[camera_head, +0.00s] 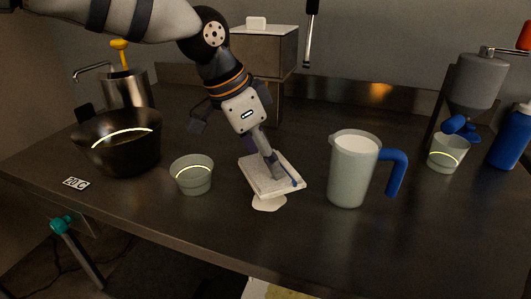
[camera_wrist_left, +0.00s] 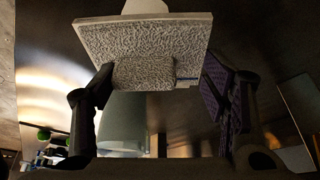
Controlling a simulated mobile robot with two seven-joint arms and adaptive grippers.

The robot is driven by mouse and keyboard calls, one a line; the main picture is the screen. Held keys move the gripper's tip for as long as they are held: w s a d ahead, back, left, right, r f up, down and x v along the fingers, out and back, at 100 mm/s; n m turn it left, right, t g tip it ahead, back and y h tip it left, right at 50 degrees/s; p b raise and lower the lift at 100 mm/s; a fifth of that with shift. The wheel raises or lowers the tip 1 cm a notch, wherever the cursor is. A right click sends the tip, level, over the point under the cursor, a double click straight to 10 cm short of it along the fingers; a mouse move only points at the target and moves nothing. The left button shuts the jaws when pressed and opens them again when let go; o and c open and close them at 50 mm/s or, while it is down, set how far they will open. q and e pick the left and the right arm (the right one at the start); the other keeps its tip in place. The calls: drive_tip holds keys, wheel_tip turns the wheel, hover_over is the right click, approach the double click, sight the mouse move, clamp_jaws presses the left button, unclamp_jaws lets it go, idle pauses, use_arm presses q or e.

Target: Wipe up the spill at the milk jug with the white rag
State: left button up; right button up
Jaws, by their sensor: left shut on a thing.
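The white rag (camera_head: 258,181), a flat slab with a blue stripe, is held in my left gripper (camera_head: 275,168), which is shut on it. In the left wrist view the rag (camera_wrist_left: 145,40) shows its rough face, with a raised grip part between the fingers (camera_wrist_left: 160,95). The pale spill (camera_head: 269,203) lies on the counter at the rag's near edge, partly covered from sight by it. I cannot tell whether the rag touches the counter. The milk jug (camera_head: 352,180), pale with a blue handle, stands upright right of the spill. My right gripper is out of view.
A grey-green cup (camera_head: 192,178) stands left of the rag, with a dark bowl (camera_head: 118,145) further left. A second cup (camera_head: 448,155), a dispenser (camera_head: 474,85) and a blue bottle (camera_head: 510,138) are at right. The counter (camera_head: 230,225) is clear in front.

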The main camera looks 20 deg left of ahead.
sight(259, 168)
use_arm(q)
drive_tip(key=shift+s, duration=0.4)
drive_tip(key=shift+w+f, duration=0.1)
drive_tip(key=shift+f, duration=2.25)
drive_tip(key=shift+f, duration=0.65)
drive_tip(key=shift+a, duration=0.1)
drive_tip(key=shift+w+a+f, duration=0.1)
drive_tip(key=shift+a, duration=1)
drive_tip(key=shift+w+a+f, duration=0.1)
drive_tip(key=shift+a, duration=1)
drive_tip(key=shift+s+d, duration=0.2)
drive_tip(key=shift+d, duration=1.05)
drive_tip(key=shift+s+d, duration=0.15)
drive_tip(key=shift+d, duration=1.1)
